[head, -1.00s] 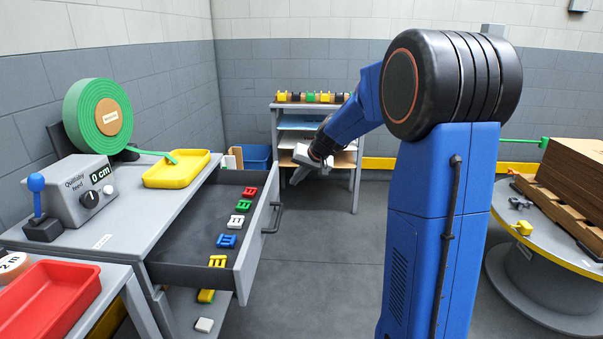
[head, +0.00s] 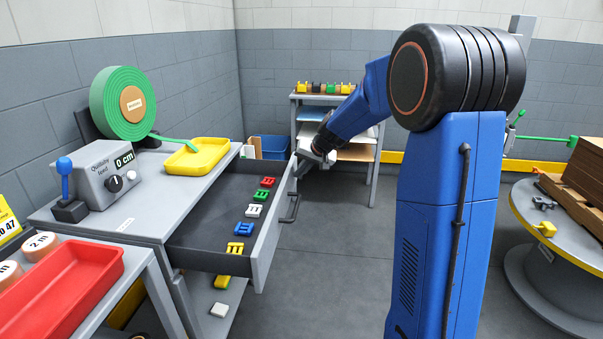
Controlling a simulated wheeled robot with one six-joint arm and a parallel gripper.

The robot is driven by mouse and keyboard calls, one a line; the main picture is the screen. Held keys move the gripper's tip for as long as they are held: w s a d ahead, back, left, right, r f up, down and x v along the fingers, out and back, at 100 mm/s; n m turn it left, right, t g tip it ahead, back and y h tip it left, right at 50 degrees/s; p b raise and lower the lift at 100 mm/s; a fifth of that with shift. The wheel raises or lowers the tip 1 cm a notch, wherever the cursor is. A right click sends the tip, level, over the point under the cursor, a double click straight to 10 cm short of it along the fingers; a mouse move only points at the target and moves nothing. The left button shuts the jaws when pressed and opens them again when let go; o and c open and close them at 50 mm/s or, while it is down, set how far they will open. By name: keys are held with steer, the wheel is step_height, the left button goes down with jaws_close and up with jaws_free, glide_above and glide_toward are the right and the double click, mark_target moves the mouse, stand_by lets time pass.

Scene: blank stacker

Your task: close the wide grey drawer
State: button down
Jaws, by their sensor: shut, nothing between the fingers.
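The wide grey drawer (head: 265,243) is pulled well out of the grey workbench, its front facing right with a dark bar handle (head: 291,208). Inside lies a row of clips: red, green, white, blue and yellow. My gripper (head: 303,167) is shut and empty, near the far end of the drawer front, beyond the handle. It overlaps the top far corner of the front in the picture; I cannot tell whether it touches. My blue arm hides part of the area to its right.
A yellow tray (head: 200,157), green tape reel (head: 124,103) and feed box (head: 104,172) stand on the bench (head: 160,217). A shelf rack (head: 380,165) stands behind my gripper. A round table (head: 530,222) is at right. Floor right of the drawer is clear.

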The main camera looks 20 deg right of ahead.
glide_above(244, 182)
steer(key=shift+s+d, duration=0.15)
steer(key=shift+s, duration=0.1)
steer(key=shift+w+a+r, duration=0.1)
steer(key=shift+a, duration=0.1)
stand_by(0.3)
